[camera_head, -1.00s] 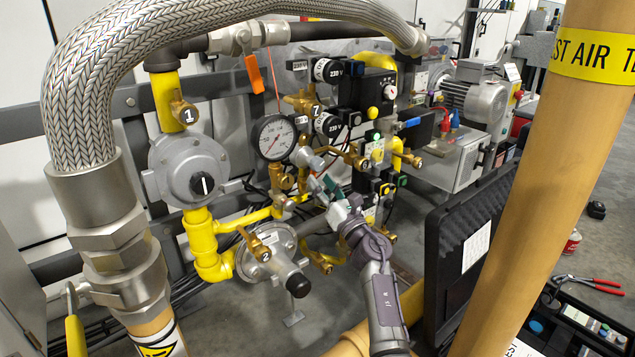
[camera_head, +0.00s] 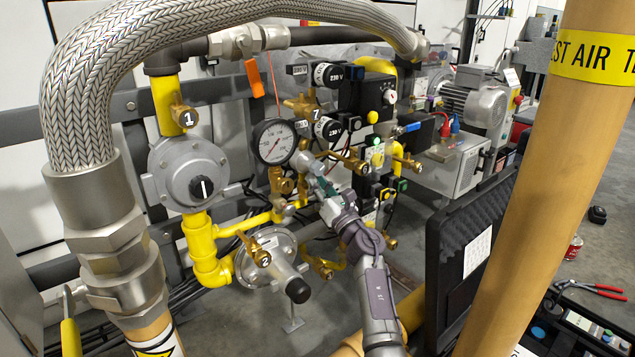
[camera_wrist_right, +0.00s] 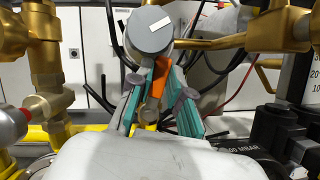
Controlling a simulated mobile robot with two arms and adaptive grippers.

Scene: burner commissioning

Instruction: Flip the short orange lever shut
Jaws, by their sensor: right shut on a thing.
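The short orange lever (camera_wrist_right: 160,78) shows in the right wrist view between the teal pads of my right gripper (camera_wrist_right: 157,70), beside brass fittings. My right gripper is shut on this lever. In the head view, my right gripper (camera_head: 322,182) reaches in among the valves, right of the pressure gauge and below it. There the lever is hidden by the gripper and fittings, so its exact angle cannot be told. My left gripper is not in view.
A grey knob with a white mark (camera_wrist_right: 149,32) stands just beyond the fingertips. The pressure gauge (camera_head: 273,141), brass valves, yellow pipes and thin cables crowd around the gripper. Another orange lever (camera_head: 253,78) hangs higher up. A thick tan pipe (camera_head: 560,170) stands at right.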

